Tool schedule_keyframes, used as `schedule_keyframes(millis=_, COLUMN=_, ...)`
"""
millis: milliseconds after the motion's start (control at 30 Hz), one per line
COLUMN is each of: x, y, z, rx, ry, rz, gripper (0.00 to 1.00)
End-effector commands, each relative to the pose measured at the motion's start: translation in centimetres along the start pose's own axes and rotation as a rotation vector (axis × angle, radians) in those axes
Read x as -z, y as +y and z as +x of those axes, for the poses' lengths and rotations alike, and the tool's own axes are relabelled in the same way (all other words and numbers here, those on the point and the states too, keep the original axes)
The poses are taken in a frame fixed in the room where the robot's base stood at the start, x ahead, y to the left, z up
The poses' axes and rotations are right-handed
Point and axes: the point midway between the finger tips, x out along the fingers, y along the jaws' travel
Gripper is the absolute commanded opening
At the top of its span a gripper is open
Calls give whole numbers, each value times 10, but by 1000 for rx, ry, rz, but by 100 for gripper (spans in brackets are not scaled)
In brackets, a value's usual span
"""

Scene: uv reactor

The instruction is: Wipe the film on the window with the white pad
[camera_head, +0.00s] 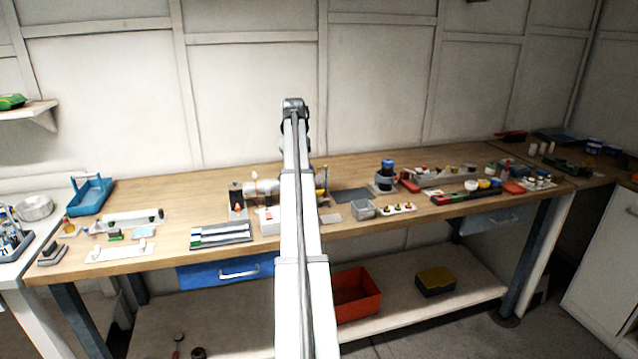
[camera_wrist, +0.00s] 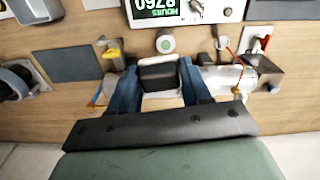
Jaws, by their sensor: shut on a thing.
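My gripper (camera_wrist: 159,70) shows in the wrist view with its two blue fingers on either side of a dark block with white edges, which looks like the white pad (camera_wrist: 161,91). It is shut on this pad. A silvery, clear-looking cylinder (camera_wrist: 218,80) lies just right of the fingers, with a dark end block. It also shows in the head view (camera_head: 262,187), left of my arm. I cannot make out the window or its film; the pad and fingers hide part of the apparatus. In the head view my arm hides the gripper and pad.
A white box with a green display (camera_wrist: 157,8) and a round green button (camera_wrist: 165,43) stand close above the fingers in the wrist view. A yellow-topped post (camera_wrist: 112,54) is at their left, beside a grey mat (camera_wrist: 68,65).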

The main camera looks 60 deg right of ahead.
Motion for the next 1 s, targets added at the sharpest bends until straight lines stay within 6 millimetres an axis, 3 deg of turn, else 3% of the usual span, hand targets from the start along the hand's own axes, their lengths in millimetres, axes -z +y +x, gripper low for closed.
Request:
schedule_keyframes(millis=33, x=26, y=-6, z=-12, rx=0, ry=2, rz=-11, gripper=23)
schedule_keyframes(millis=100, x=46, y=-10, z=-21, rx=0, ry=2, rz=-9, gripper=23)
schedule_keyframes(millis=200, x=68, y=-9, z=-32, rx=1, ry=-1, rz=7, gripper=23)
schedule_keyframes(millis=367, x=90, y=-2, z=-41, rx=4, ry=-12, rz=56, gripper=23)
schedule_keyframes(millis=667, x=89, y=-2, z=-39, rx=6, ry=-28, rz=148, gripper=23)
schedule_keyframes(millis=1000, x=88, y=-3, z=-14, rx=6, ry=-28, rz=149, gripper=23)
